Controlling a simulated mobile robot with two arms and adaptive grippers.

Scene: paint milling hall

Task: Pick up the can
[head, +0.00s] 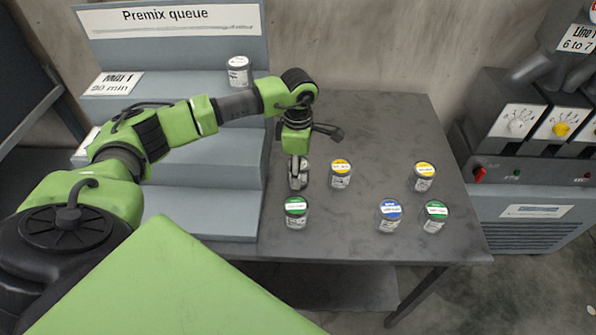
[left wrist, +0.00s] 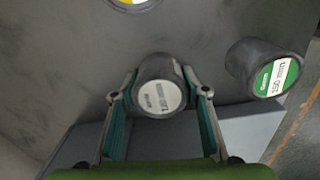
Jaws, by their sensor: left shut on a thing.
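My left gripper (head: 298,184) points down over the dark table and is shut on a can. In the left wrist view the held can (left wrist: 160,92) sits between both fingers of the left gripper (left wrist: 161,103); it has a grey body and a white label on its lid. In the head view the fingers hide most of this can. I cannot tell whether it is lifted or still touches the table. A green-lidded can (head: 296,212) stands just in front of the gripper and also shows in the left wrist view (left wrist: 277,77). My right gripper is not in view.
Yellow-lidded cans (head: 341,174) (head: 423,177), a blue-lidded can (head: 390,215) and another green-lidded can (head: 435,216) stand on the table (head: 375,120). The stepped Premix queue rack (head: 205,215) is at the left, with a white-lidded can (head: 238,71). The table's back is clear.

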